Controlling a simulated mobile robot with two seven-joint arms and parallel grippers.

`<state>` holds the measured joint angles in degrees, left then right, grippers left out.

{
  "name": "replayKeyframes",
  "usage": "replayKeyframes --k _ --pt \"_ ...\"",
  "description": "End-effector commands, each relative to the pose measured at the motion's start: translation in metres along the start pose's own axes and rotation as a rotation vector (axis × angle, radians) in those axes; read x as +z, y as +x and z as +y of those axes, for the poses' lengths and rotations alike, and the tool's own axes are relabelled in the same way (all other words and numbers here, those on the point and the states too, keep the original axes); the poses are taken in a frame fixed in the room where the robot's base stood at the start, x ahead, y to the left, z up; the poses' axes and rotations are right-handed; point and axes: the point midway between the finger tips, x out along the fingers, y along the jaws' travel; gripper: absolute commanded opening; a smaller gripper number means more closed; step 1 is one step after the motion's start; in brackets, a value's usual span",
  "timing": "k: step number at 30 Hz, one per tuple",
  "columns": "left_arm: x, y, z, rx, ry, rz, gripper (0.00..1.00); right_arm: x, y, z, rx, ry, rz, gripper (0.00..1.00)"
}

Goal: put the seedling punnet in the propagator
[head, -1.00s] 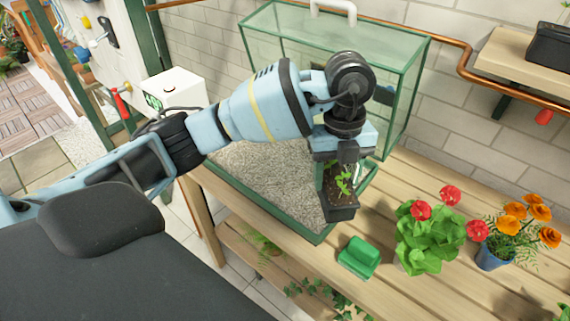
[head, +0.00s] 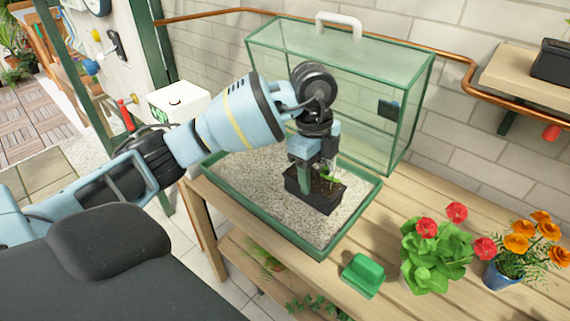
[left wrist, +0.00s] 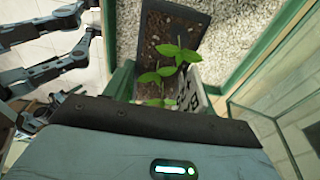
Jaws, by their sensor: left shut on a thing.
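The seedling punnet (head: 318,197) is a dark rectangular pot with brown soil and small green seedlings. My left gripper (head: 317,176) is shut on it, with a finger on either side of the soil. The propagator (head: 317,253) is a green-framed tray of pale gravel; its clear lid (head: 290,62) with a white handle stands raised at the back. The punnet is over the gravel inside the tray rim, roughly level; I cannot tell whether it touches. In the left wrist view the punnet (left wrist: 195,28) shows gravel behind it and a white label (left wrist: 191,90) with dark marks.
A green block-like object (head: 362,276) lies on the bench in front of the tray. Red flowers (head: 436,255) and orange flowers in a blue pot (head: 497,277) stand at the right. A white box (head: 178,102) is behind the arm.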

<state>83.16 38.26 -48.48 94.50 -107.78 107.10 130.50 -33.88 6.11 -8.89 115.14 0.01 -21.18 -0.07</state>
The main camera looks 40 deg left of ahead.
Motion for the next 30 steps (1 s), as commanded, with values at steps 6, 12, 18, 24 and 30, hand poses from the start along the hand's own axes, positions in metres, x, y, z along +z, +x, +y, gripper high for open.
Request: replayKeyframes --k 6,12,18,24,30 --pt "0.051 -0.002 -0.011 0.000 -0.006 0.000 0.27 -0.001 0.000 0.000 0.000 0.000 0.001 0.36" --pt "0.086 -0.003 -0.020 -0.001 -0.002 0.001 0.27 0.000 0.000 0.000 0.000 0.000 0.001 0.36" --pt "0.098 -0.003 -0.023 -0.001 0.002 0.001 0.27 0.000 0.000 0.000 0.000 0.000 0.000 0.36" --pt "0.102 -0.003 -0.024 -0.001 0.001 0.001 0.27 0.001 -0.001 0.000 0.000 0.000 -0.001 0.36" --pt "0.113 0.015 -0.025 0.003 0.003 0.002 0.27 0.001 -0.001 0.000 0.000 0.001 -0.001 0.36"
